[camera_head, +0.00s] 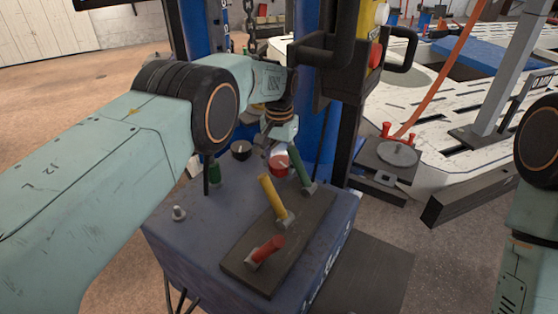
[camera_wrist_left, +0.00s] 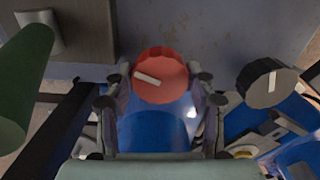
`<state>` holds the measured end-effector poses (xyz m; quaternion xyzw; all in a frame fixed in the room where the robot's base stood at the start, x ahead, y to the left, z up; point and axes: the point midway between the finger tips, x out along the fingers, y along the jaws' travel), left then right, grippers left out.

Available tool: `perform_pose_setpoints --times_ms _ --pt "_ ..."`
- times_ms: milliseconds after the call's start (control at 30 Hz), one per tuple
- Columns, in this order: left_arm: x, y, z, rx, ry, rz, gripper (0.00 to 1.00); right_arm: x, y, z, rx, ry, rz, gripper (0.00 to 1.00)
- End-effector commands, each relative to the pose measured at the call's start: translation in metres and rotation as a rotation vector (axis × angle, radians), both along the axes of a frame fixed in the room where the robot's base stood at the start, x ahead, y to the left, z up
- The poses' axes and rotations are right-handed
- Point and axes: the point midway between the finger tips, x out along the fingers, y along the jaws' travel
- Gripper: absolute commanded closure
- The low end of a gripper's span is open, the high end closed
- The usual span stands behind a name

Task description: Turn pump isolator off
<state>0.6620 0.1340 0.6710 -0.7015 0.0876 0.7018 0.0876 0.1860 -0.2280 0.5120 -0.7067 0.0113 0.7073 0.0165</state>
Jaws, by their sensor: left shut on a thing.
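A red rotary knob (camera_head: 279,160) with a white pointer bar sits at the back of the blue-grey control box (camera_head: 200,235). In the left wrist view the red knob (camera_wrist_left: 162,75) lies between my fingertips, its white bar slanting slightly down to the right. My left gripper (camera_wrist_left: 160,90) is shut on this knob, one finger on each side. In the head view the left gripper (camera_head: 280,140) reaches down over the knob and partly hides it. I cannot read a label naming the pump isolator. My right gripper is outside the views.
A black knob (camera_head: 241,150) sits beside the red one. Green (camera_head: 299,166), yellow (camera_head: 272,192) and red (camera_head: 266,250) levers stand on a dark plate close by. A small silver toggle (camera_head: 179,213) is at the left. A blue post and a yellow-black box rise behind.

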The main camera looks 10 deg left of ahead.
Motion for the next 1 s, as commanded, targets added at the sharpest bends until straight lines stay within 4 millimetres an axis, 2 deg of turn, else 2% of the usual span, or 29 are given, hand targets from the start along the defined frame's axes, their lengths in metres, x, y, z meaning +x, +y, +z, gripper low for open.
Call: perform_pose_setpoints --times_ms 200,500,1000 --pt "-0.0002 0.0005 0.0007 0.003 0.000 0.171 0.76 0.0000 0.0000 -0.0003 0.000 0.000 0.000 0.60" --pt "-0.0002 -0.0004 0.0007 0.002 0.000 0.325 0.76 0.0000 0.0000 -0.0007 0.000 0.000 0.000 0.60" --pt "-0.0002 -0.0009 0.0006 0.001 0.001 0.388 0.76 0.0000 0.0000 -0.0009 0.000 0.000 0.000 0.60"
